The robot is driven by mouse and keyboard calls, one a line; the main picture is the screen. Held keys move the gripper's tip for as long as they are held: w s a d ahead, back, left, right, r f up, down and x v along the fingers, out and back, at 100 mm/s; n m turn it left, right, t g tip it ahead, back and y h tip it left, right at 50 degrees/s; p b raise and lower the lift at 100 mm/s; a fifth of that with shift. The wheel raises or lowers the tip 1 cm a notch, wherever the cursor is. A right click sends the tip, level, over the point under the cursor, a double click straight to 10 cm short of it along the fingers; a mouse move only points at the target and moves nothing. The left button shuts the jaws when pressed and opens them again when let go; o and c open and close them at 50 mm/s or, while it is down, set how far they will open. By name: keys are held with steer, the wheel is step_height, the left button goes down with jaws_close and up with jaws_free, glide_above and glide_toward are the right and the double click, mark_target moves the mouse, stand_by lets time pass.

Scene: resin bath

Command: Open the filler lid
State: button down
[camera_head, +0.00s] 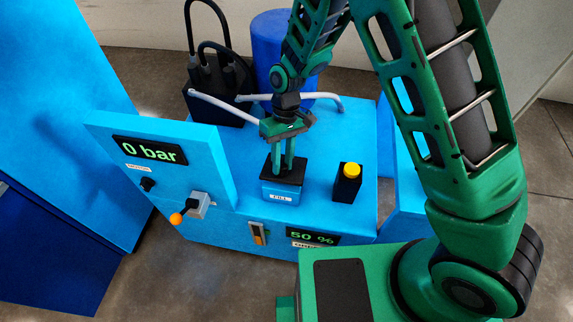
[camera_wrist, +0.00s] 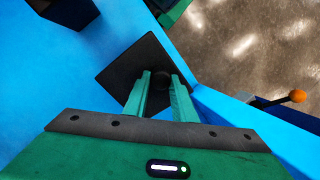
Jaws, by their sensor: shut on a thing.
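The filler lid (camera_head: 299,167) is a dark flat square on top of the blue filler box labelled FILL (camera_head: 281,194). It looks level and closed on the box. In the wrist view the lid (camera_wrist: 122,72) is a black square with a round dark knob (camera_wrist: 161,80). My gripper (camera_head: 283,170) points straight down over the lid. Its green fingers (camera_wrist: 160,95) are shut on the knob, which is partly hidden between them.
A yellow button on a black post (camera_head: 347,184) stands right of the filler. A blue panel (camera_head: 212,155) reading 0 bar, with an orange-tipped lever (camera_head: 177,218), rises at left. Grey pipes (camera_head: 222,107) and a dark blue cylinder (camera_head: 270,48) are behind. A 50 % display (camera_head: 313,237) is on the front.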

steer(key=shift+w+d+r+g+y, duration=0.25)
steer(key=shift+w+r+g, duration=0.3)
steer(key=shift+w+g, duration=0.4)
steer(key=shift+w+d+r+g+y, duration=0.25)
steer(key=shift+w+r+g, duration=0.3)
steer(key=shift+w+g, duration=0.35)
steer(key=c, duration=1.5)
jaws_free()
steer(key=shift+o, duration=0.2)
steer(key=shift+s, duration=0.1)
steer(key=shift+r, duration=0.1)
steer(key=v, duration=1)
steer(key=shift+w, duration=0.45)
steer(key=shift+r, duration=0.15)
